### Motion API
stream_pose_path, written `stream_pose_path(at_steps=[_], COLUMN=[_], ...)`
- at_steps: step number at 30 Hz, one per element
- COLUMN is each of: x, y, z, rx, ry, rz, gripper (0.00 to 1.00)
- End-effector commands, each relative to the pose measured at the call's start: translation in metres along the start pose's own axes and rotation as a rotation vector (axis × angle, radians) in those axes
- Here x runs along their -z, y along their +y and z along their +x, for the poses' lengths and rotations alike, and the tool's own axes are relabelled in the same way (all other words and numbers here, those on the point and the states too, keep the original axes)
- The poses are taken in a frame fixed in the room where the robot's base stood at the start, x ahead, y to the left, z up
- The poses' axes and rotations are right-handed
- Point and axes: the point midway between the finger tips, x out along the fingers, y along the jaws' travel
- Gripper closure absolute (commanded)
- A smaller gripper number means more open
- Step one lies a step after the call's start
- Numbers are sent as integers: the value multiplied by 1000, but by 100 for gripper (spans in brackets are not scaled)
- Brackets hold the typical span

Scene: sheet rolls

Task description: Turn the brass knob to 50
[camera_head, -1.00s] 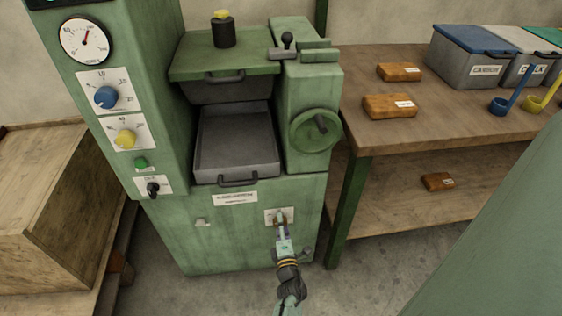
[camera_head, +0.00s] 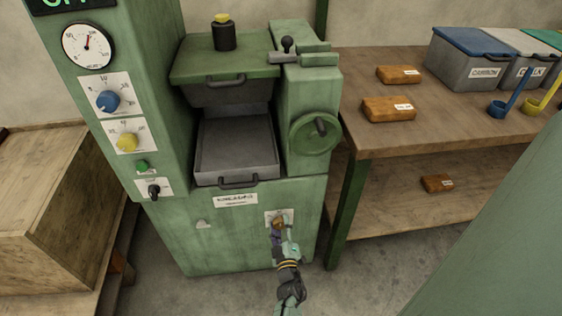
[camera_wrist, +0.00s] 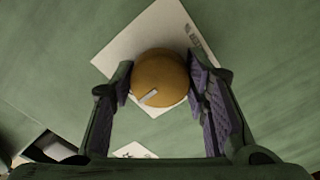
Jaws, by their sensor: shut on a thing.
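The brass knob (camera_wrist: 160,80) is round, with a pale pointer mark on its face. It sits on a white dial plate (camera_wrist: 125,55) on the green machine front. In the head view the knob (camera_head: 279,223) is low on the machine, partly hidden by my gripper (camera_head: 278,232). In the wrist view my gripper (camera_wrist: 163,92) has its purple-padded fingers on either side of the knob, shut on it. The plate's scale is mostly hidden, and I cannot read the setting.
The green machine has a blue knob (camera_head: 107,101), a yellow knob (camera_head: 127,142) and a handwheel (camera_head: 315,132) above. A grey tray (camera_head: 238,150) sits in its opening. A wooden bench (camera_head: 440,125) stands right and a wooden crate (camera_head: 40,215) left.

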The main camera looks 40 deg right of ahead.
Motion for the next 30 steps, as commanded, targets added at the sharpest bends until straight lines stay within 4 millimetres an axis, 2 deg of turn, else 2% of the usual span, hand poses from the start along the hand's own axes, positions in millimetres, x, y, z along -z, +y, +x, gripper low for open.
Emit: stream_pose_path(at_steps=[20,21,30], x=[2,2,1], y=[2,2,1], z=[2,2,1], rx=[-4,-4,-2], ry=[3,3,1], rz=[65,65,63], gripper=[86,57,38])
